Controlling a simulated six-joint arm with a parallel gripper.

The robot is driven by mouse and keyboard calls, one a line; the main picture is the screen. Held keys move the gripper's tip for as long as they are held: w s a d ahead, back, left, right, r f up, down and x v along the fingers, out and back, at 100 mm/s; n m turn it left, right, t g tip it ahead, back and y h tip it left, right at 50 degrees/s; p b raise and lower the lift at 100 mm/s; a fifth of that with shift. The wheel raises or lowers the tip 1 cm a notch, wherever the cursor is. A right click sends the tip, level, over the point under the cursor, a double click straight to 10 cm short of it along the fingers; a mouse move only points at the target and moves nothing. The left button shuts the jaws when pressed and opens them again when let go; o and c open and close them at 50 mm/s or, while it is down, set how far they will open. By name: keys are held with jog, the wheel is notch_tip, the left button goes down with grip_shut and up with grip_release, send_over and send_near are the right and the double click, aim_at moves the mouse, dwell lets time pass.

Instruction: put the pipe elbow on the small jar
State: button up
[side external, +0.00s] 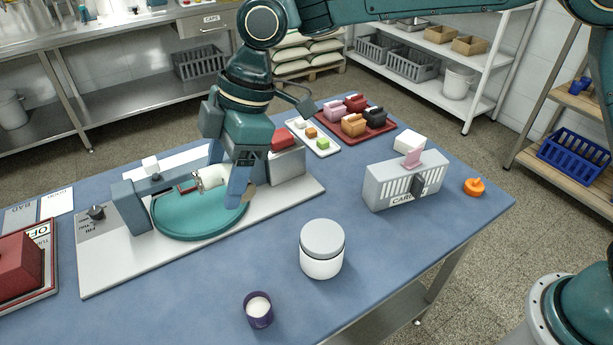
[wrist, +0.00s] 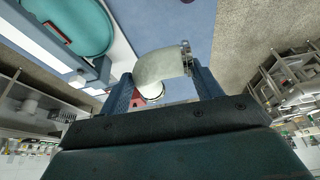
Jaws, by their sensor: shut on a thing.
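My gripper (side external: 228,188) is shut on the pale, curved pipe elbow (wrist: 162,67), which sits between its two fingers in the wrist view. A small purple jar (side external: 258,309) with a white top surface stands at the front of the blue table, in front and to the right of the gripper. A larger white jar (side external: 322,262) with a grey lid stands behind it to the right. Neither touches the gripper.
The teal dish (side external: 200,225) sits on a white machine base (side external: 125,270) with a dark knob. A grey slotted box (side external: 400,187) and an orange item (side external: 474,187) are at the right. A red tray (side external: 375,130) holds several coloured blocks. The blue table is clear around the purple jar.

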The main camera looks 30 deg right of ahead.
notch_tip(320, 180, up, 4)
send_over(318, 237)
jog(key=d, duration=0.2)
jog(key=f, duration=1.5)
jog(key=shift+a+f, duration=0.2)
jog(key=shift+a, duration=0.05)
jog(key=shift+f, duration=2.1)
jog(key=shift+f, duration=0.2)
jog(key=o, duration=1.1)
jog(key=shift+r, duration=0.1)
